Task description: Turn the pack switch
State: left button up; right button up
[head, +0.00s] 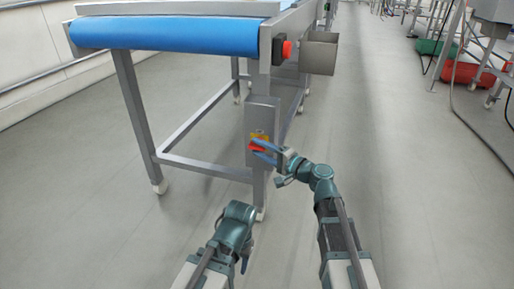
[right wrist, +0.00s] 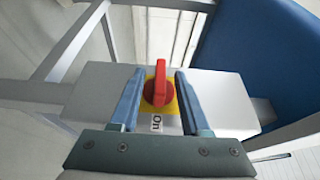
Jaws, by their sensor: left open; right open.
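The pack switch is a red rotary knob (right wrist: 157,88) on a yellow plate, mounted on a grey box (head: 262,115) on the conveyor's leg. It also shows in the head view (head: 257,146). In the right wrist view its handle stands upright in the picture, in line with a label "On" below it. My right gripper (right wrist: 160,76) is open, with one blue finger on each side of the knob and a gap visible on both sides. In the head view my right gripper (head: 264,150) is at the switch. My left gripper (head: 244,262) is open, low and apart from it, partly hidden by its arm.
A conveyor with a blue belt (head: 165,36) stands above the switch box. A red button (head: 287,49) and a metal bin (head: 320,52) are on its side. Open floor (head: 400,160) lies to the right. Red and green crates (head: 430,47) are far right.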

jog(key=shift+w+a, duration=0.45)
jog(key=shift+a, duration=0.05)
jog(key=shift+c, duration=0.3)
grip_shut()
